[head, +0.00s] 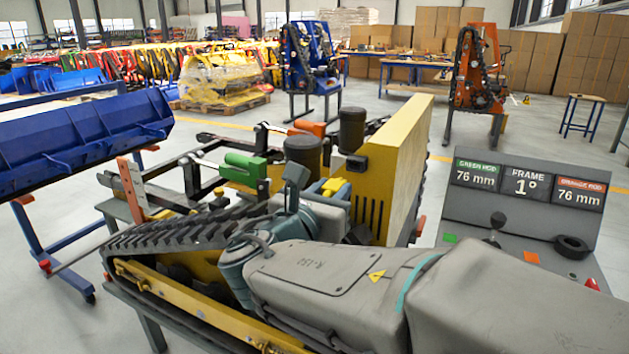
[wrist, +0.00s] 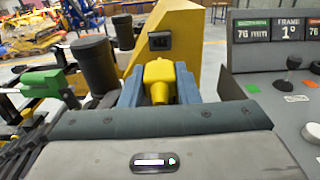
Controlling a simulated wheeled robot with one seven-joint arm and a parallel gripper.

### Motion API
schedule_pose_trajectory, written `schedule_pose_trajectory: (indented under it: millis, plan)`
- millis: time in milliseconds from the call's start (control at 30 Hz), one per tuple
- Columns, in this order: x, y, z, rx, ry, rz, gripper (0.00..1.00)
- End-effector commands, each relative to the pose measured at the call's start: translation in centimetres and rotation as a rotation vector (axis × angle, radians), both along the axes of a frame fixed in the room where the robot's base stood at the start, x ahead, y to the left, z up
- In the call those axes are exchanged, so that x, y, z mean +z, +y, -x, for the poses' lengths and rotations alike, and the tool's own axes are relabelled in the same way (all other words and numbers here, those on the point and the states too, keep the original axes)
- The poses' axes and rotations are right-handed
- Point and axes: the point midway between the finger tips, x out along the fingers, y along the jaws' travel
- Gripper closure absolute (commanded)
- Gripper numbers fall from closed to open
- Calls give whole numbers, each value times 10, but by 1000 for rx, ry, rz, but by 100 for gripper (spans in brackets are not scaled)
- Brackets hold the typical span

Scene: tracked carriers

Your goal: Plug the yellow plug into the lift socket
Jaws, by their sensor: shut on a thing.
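The yellow plug (head: 333,187) is held at the end of my gripper (head: 322,190) in the head view. In the wrist view the plug (wrist: 160,78) sits between the two blue-grey fingers of my gripper (wrist: 159,88), which are shut on it. A small black socket (wrist: 160,41) is on the yellow carrier wall just beyond the plug; it also shows in the head view (head: 357,163). I take it to be the lift socket. The plug looks apart from it, a little nearer to me and lower in the wrist view.
A black cylinder (head: 352,130) and another (head: 303,152) stand beside the socket. A green rod part (head: 244,168) and an orange one (head: 310,127) lie left. The tracked carrier's yellow wall (head: 397,150) rises behind. A grey console (head: 520,215) with a joystick stands right.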

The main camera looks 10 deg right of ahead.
Motion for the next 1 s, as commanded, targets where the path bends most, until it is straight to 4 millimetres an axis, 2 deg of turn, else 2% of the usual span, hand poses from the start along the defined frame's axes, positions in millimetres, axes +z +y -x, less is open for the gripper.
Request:
schedule_pose_trajectory:
  millis: [367,1000]
  plan:
    - [2,1,-1,2,-2,0,95]
    - [1,-29,-43,1,-1,0,95]
